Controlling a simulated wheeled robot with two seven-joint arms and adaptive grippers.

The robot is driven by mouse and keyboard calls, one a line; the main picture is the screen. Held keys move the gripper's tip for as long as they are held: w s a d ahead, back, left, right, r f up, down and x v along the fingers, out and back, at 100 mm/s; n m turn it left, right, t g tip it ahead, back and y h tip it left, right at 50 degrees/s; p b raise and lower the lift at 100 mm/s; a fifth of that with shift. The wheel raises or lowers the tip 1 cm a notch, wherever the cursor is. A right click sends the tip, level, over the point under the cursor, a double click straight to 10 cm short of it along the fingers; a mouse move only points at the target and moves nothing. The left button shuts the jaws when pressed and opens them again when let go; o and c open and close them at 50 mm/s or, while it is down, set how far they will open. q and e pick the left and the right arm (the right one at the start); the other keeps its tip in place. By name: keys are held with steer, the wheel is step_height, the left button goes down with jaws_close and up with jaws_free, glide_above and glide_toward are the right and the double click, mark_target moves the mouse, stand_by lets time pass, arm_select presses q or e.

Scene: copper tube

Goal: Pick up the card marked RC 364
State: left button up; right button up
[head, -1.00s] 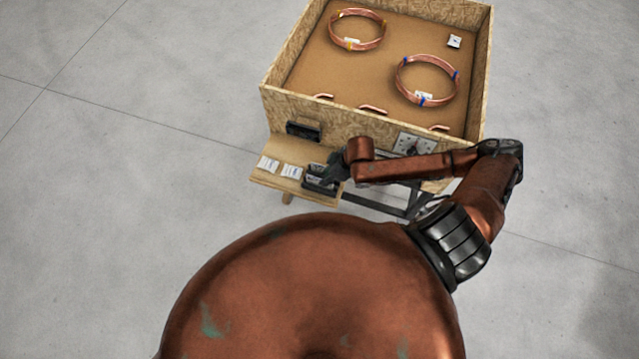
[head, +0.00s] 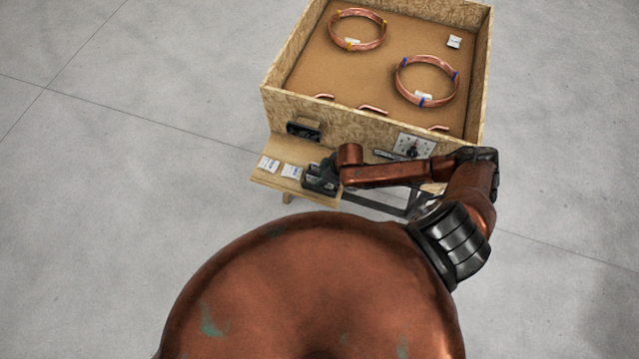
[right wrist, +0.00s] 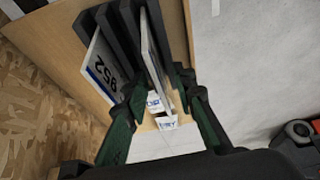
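A black slotted rack (head: 318,182) stands on the small wooden shelf; it also shows in the right wrist view (right wrist: 103,27). My left gripper is not in view.
Two white cards lie flat on the shelf (head: 258,175) left of the rack. Behind it is a chipboard crate (head: 370,128) with two copper coils (head: 357,30) (head: 427,81) and a white card (head: 454,41). A dial plate (head: 414,146) and a black holder (head: 303,130) are on its front.

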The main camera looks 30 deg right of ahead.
steer(key=shift+f, duration=0.2)
stand_by(0.3)
steer(key=shift+c, duration=0.2)
jaws_close()
